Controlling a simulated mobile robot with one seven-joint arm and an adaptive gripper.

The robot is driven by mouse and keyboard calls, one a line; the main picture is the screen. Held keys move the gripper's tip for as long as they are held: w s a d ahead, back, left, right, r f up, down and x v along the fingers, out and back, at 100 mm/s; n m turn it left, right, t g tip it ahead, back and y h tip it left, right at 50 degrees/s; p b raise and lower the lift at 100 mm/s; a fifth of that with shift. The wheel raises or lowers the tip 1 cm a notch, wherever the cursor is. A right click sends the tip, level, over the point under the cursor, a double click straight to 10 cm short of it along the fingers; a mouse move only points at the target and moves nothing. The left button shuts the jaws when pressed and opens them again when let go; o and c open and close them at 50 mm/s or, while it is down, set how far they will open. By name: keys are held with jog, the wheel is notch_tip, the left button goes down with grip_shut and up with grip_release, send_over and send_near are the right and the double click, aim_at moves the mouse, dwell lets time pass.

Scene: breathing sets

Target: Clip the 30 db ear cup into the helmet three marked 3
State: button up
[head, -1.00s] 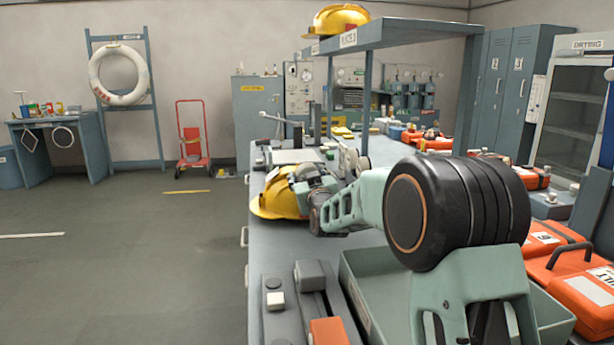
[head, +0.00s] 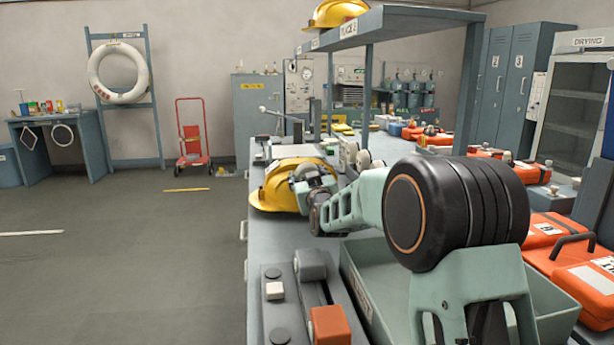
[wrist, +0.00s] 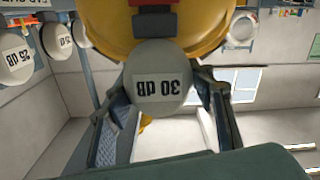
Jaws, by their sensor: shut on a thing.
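The 30 dB ear cup (wrist: 160,88) is a round pale cup with its label upside down in the wrist view. My gripper (wrist: 160,100) is shut on it, one finger on each side. A yellow helmet (wrist: 115,30) fills the top of the wrist view, right against the cup's upper edge. A dark stem (wrist: 152,24) lies between them over the helmet; I cannot tell whether it is seated. In the head view my gripper (head: 302,187) is at the right side of the yellow helmet (head: 270,192) on the bench.
Another yellow helmet (head: 336,14) sits on the shelf (head: 400,22) above. A green-grey tray (head: 362,300) and orange cases (head: 585,280) stand nearby.

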jog(key=shift+f+b, duration=0.4)
jog(key=shift+f, duration=0.05)
jog(key=o, duration=1.3)
notch_tip(320, 180, up, 10)
